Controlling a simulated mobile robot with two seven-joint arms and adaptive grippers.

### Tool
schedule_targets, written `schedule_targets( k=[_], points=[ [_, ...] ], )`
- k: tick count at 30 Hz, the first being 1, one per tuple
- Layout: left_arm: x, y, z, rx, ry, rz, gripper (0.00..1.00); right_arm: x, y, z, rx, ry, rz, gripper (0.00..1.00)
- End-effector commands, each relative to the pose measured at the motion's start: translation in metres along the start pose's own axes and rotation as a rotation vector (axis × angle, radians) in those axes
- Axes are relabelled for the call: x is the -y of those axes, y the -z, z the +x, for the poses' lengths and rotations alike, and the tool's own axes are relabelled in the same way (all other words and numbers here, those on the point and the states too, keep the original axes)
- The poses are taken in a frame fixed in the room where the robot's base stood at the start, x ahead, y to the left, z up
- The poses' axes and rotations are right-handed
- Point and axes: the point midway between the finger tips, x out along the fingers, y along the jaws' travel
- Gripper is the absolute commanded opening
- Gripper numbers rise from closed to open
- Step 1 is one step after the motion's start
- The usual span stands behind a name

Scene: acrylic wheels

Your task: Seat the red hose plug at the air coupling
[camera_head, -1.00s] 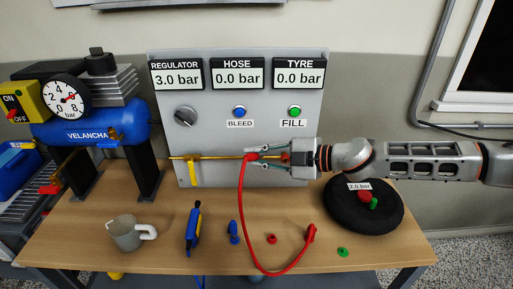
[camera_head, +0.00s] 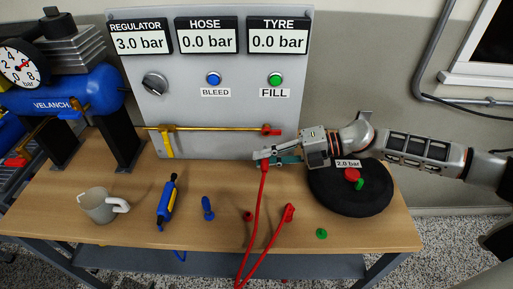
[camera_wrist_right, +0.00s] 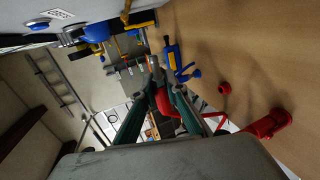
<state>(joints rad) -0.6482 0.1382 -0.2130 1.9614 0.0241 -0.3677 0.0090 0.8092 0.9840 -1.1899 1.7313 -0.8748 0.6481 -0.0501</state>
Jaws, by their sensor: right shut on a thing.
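The red hose plug (camera_head: 264,166) is in the fingertips of my right gripper (camera_head: 263,155), with its red hose hanging down from it. The red plug also shows between the fingers in the right wrist view (camera_wrist_right: 166,103). My right gripper is shut on it, below and in front of the brass pipe (camera_head: 215,128). The air coupling seems to be the red-marked fitting (camera_head: 270,130) at the pipe's right end, on the grey panel; the plug is apart from it. The hose's other red end (camera_head: 288,213) rests on the table. My left gripper is not in view.
A black tyre (camera_head: 350,197) marked 2.0 bar lies under my right forearm. A mug (camera_head: 101,206), a blue-yellow tool (camera_head: 167,200), a blue fitting (camera_head: 208,208), a small red fitting (camera_head: 248,216) and a green cap (camera_head: 321,233) stand on the table. The blue compressor (camera_head: 60,90) is left.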

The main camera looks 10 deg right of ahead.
Motion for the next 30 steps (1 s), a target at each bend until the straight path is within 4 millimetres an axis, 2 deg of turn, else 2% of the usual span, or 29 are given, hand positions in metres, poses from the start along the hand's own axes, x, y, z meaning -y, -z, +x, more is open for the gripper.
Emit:
schedule_targets(
  k=[13,18,30],
  points=[
    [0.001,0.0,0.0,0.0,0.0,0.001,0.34,0.004,0.001,-0.003,-0.007,-0.001,-0.015,0.0],
    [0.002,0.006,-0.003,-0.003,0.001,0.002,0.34,0.003,0.0,-0.004,-0.004,-0.001,-0.016,0.0],
    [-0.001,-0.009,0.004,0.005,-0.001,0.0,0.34,0.006,-0.033,-0.003,-0.002,0.0,-0.016,0.0]
  ],
)
